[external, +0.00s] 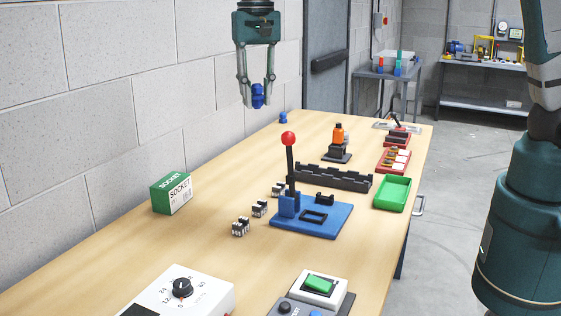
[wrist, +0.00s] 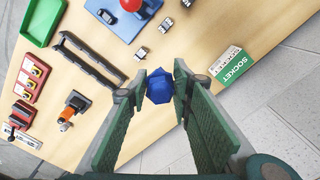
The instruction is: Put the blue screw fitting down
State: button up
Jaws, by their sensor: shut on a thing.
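The blue screw fitting (external: 258,96) is held between the fingertips of my gripper (external: 258,102), high above the far left part of the table. In the wrist view the blue fitting (wrist: 160,87) sits between the two green-padded fingers of my gripper (wrist: 157,91). The fitting is clear of the tabletop (external: 225,170). A second small blue piece (external: 283,117) stands on the table near its far left edge, below and right of my gripper.
A green-and-white socket box (external: 172,193) stands at the left edge. A blue fixture with a red-knobbed lever (external: 289,139), a black rack (external: 330,178), an orange-topped piece (external: 338,133), a green tray (external: 392,194) and red trays (external: 393,160) occupy the middle and right.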

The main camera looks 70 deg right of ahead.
jog(key=shift+n, duration=0.3)
jog(key=w+f, duration=0.1)
jog(key=w, duration=0.5)
jog(key=w+f+p, duration=0.1)
jog(key=w+f, duration=0.1)
jog(key=w, duration=0.5)
jog(key=w+d+f, duration=0.1)
jog(key=w, duration=0.6)
jog(key=shift+f, duration=0.4)
jog(key=shift+c, duration=0.2)
send_over(200, 186)
notch_tip(200, 186, down, 10)
jog(key=shift+f, duration=0.75)
jog(key=shift+f, duration=0.1)
jog(key=shift+f, duration=3)
jog(key=shift+f, duration=1.85)
jog(key=shift+f, duration=0.25)
jog(key=o, duration=0.9)
